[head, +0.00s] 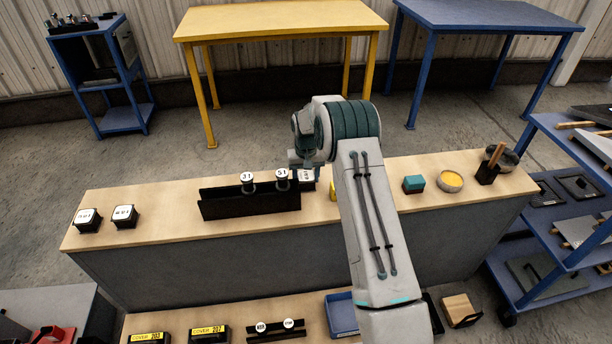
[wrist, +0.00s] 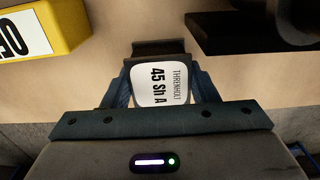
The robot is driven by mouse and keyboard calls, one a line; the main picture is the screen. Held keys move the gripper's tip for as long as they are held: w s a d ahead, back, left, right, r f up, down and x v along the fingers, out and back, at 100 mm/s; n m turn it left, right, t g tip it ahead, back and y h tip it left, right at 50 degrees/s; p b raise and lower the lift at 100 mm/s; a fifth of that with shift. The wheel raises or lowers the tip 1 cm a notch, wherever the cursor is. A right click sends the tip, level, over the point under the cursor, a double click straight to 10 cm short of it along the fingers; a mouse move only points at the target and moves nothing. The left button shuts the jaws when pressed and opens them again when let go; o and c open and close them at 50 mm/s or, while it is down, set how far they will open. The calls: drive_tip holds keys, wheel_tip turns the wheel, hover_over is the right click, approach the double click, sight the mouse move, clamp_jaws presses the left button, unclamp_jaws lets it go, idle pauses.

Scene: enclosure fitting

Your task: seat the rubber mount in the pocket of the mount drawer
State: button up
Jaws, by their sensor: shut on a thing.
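A rubber mount (wrist: 162,86) with a white label reading "THRENHOLT 45 Sh A" sits between the fingers of my gripper (wrist: 160,92) in the wrist view. The fingers are shut on its two sides. In the head view my gripper (head: 304,165) is over the wooden bench top, just right of a long black holder. The mount's label (head: 306,176) partly shows below it; the arm hides the rest. Whether the mount touches the bench is unclear. Two similar dark mounts (head: 87,219) (head: 124,216) stand at the bench's left end. I cannot identify the mount drawer or its pocket.
The black holder (head: 250,207) carries two round-topped pieces (head: 247,178) close left of my gripper. A yellow block (wrist: 42,32) and a dark object (wrist: 245,35) flank the mount. A teal block (head: 413,183) and yellow-filled bowl (head: 450,181) stand right. The left bench between mounts and holder is clear.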

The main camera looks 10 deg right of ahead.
drive_tip(key=shift+r, duration=0.1)
drive_tip(key=shift+f, duration=0.2)
drive_tip(key=o, duration=1.2)
drive_tip(key=shift+r, duration=0.1)
